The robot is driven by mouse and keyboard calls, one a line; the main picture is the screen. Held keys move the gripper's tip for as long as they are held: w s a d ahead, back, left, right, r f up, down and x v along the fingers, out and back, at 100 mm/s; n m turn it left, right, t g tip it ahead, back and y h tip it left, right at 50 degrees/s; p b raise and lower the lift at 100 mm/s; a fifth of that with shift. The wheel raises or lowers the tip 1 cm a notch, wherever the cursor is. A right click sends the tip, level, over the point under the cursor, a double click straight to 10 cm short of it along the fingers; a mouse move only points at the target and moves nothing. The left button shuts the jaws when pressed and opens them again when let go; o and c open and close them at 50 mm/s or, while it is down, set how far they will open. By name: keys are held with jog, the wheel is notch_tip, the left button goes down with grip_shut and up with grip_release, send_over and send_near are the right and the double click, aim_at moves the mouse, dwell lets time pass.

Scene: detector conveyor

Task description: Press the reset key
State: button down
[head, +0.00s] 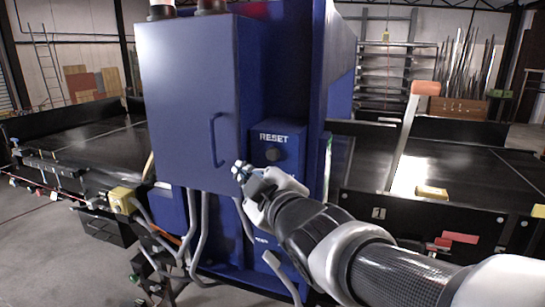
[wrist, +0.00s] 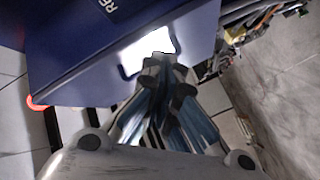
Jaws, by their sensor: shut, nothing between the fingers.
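The reset box (head: 290,140) is a blue box with a white RESET label on the front of the blue cabinet. A dark round key (head: 272,155) sits below the label. My gripper (head: 239,170) is shut and empty, to the left of and a little below the key in the head view. I cannot tell how far it is from the box face. In the wrist view my gripper's closed fingertips (wrist: 164,66) overlap a bright white patch (wrist: 146,48) on a blue face. Part of the lettering shows at the top there. The key is not clearly visible in that view.
A large blue cabinet door (head: 185,105) with a handle (head: 217,140) stands left of the reset box. Grey hoses (head: 200,235) hang below it. Black conveyors (head: 85,150) extend on both sides. A second labelled box is partly hidden behind my arm.

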aim_at(268, 156)
jog(key=shift+w, duration=0.1)
jog(key=shift+w+d+p, duration=0.5)
jog(key=shift+w+p, duration=0.25)
jog(key=shift+w, duration=0.6)
jog(key=shift+w+d+p, duration=0.5)
jog(key=shift+w+p, duration=0.3)
jog(key=shift+w, duration=0.5)
jog(key=shift+w+d+p, duration=0.5)
jog(key=shift+w+p, duration=0.25)
jog(key=shift+w, duration=0.6)
jog(key=shift+w, duration=0.1)
jog(key=shift+w+d, duration=0.2)
jog(key=shift+w, duration=0.1)
jog(key=shift+w+d, duration=0.15)
jog(key=shift+w, duration=0.3)
jog(key=shift+s, duration=0.1)
jog(key=shift+s+a+b, duration=0.35)
jog(key=shift+s+b, duration=0.3)
jog(key=shift+s, duration=0.15)
